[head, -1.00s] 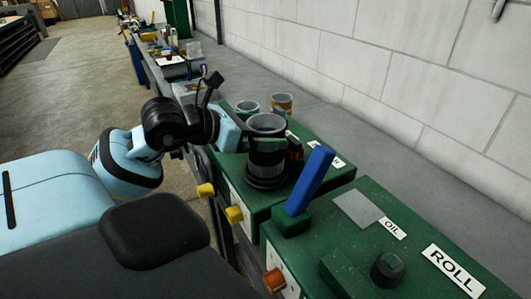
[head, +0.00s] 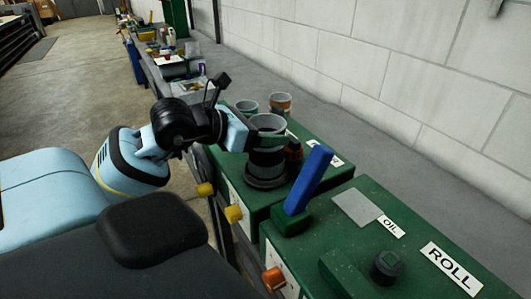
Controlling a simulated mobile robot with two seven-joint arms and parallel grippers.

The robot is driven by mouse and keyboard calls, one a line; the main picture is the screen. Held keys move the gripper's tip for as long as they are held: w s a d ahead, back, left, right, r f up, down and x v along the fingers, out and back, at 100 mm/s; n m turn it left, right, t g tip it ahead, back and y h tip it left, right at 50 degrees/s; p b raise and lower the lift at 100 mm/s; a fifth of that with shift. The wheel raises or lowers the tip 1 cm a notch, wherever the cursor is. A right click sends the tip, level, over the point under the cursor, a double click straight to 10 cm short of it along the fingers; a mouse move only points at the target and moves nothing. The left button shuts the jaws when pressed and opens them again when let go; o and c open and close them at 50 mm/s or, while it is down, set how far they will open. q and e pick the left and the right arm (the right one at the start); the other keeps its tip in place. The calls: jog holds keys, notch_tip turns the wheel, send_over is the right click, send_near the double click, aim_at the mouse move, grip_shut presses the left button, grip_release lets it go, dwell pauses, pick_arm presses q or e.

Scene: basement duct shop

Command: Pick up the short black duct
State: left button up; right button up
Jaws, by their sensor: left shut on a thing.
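The short black duct (head: 267,160) is a dark upright cylinder with a pale grey open rim, on the green machine top in the head view. Its lower end is at a wider black round base (head: 266,177); I cannot tell whether there is a gap between them. My left gripper (head: 266,139) reaches in from the left and is shut on the duct just below its rim. The fingers are dark and partly hard to make out. My right gripper is not in view.
A blue lever (head: 309,180) stands tilted close to the right of the duct. A small reddish-brown object (head: 293,150) is right beside it. Two cups (head: 246,106) (head: 280,103) stand behind. A green box marked ROLL (head: 420,240) is at front right. The white wall (head: 420,80) borders the bench.

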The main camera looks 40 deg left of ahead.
pick_arm(q)
jog(key=shift+r, duration=0.15)
jog(key=shift+r, duration=1.7)
jog(key=shift+s+a+b, duration=0.3)
jog(key=shift+s+a, duration=0.1)
jog(key=shift+s, duration=0.2)
jog(key=shift+s+a+r+b, duration=0.2)
jog(key=shift+s+a, duration=1)
jog(key=shift+s, duration=0.9)
jog(key=shift+s+a+r+b, duration=0.2)
jog(key=shift+s+a, duration=1.05)
jog(key=shift+s, duration=0.85)
jog(key=shift+s+a+r+b, duration=0.1)
jog(key=shift+s+a+r, duration=0.2)
jog(key=shift+s+a, duration=1.35)
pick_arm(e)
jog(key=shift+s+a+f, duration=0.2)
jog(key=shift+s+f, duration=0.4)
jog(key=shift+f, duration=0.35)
